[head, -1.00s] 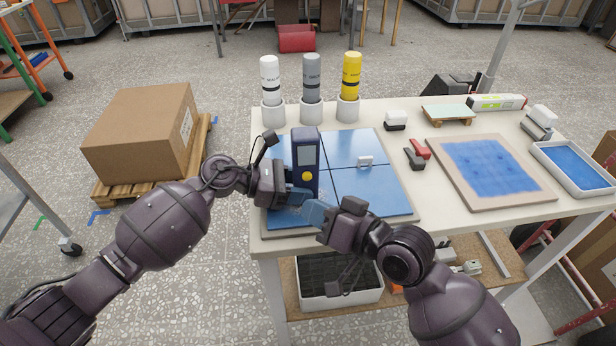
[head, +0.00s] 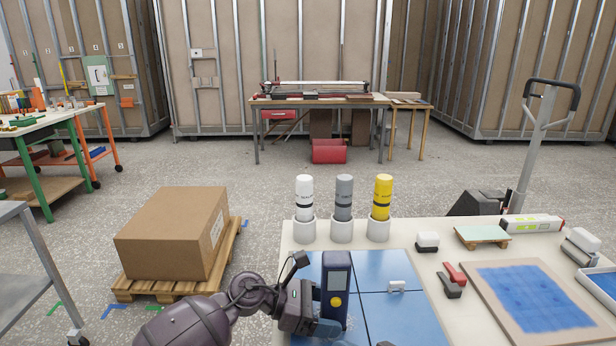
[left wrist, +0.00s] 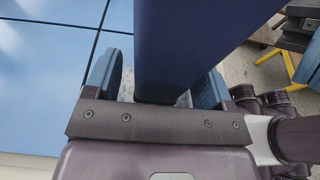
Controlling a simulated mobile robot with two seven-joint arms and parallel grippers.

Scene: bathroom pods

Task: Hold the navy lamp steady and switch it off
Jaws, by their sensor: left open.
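The navy lamp (head: 336,288) stands upright on the blue tiled board, with a pale panel and a round yellow button on its front. My left gripper (head: 326,327) is at its lower part, coming from the left. In the left wrist view the lamp (left wrist: 195,40) stands between the two blue fingers of the open left gripper (left wrist: 158,88). A gap shows between the left finger and the lamp; the right finger is close, and I cannot tell whether it touches. Only a dark sliver, probably of my right gripper, shows at the head view's bottom edge; its fingers are hidden.
Red and black clips (head: 453,280) and a framed blue panel (head: 525,297) lie right. A cardboard box (head: 172,235) sits left on a pallet.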

